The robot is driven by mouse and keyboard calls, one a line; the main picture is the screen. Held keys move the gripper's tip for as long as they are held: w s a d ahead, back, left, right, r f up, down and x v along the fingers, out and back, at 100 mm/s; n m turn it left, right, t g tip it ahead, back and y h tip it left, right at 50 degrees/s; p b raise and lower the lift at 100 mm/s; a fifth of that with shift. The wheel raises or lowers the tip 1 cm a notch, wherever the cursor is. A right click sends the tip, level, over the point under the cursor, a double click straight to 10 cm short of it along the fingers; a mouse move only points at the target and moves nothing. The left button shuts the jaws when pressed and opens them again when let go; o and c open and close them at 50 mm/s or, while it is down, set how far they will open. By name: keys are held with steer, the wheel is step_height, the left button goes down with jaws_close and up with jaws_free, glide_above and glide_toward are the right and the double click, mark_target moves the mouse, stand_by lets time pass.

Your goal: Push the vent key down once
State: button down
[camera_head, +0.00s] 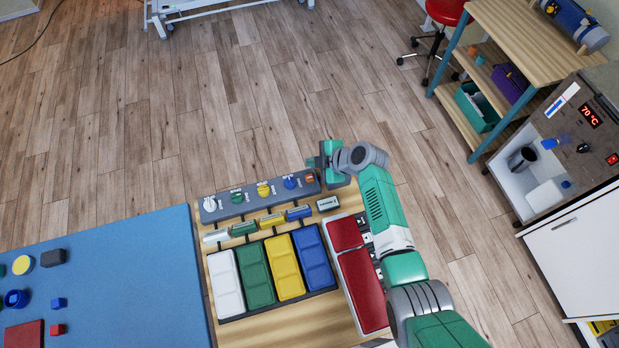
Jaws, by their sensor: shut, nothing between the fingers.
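No key that I can read as the vent key stands out; the labels are too small. A grey control panel (258,196) with white, green, yellow and blue knobs lies at the back of the wooden table. A small orange switch (310,177) is at its right end. On the cabinet at the right, a top with a red 70 °C display (591,116) carries a small red key (612,159), a black knob (582,148) and a blue lever (550,143). My gripper (318,163) is shut and empty, by the panel's right end; its height above it is unclear.
White, green, yellow and blue pads (286,268) lie before the panel, with red pads (362,290) beside my arm. A blue mat (110,275) with small objects is at the left. A wooden shelf (520,35) and red stool (447,11) stand upper right.

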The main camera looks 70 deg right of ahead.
mark_target(313, 179)
step_height(313, 179, down, 6)
steer(key=b, duration=0.4)
steer(key=shift+r, duration=0.15)
steer(key=shift+f+b, duration=0.25)
steer(key=shift+b, duration=0.05)
stand_by(1.4)
steer(key=shift+f+b, duration=0.45)
steer(key=shift+b, duration=0.25)
steer(key=shift+f+b, duration=0.5)
steer(key=shift+b, duration=0.1)
stand_by(0.4)
steer(key=shift+r, duration=0.1)
steer(key=shift+r+p, duration=0.6)
steer(key=shift+r, duration=0.25)
steer(key=shift+r, duration=0.1)
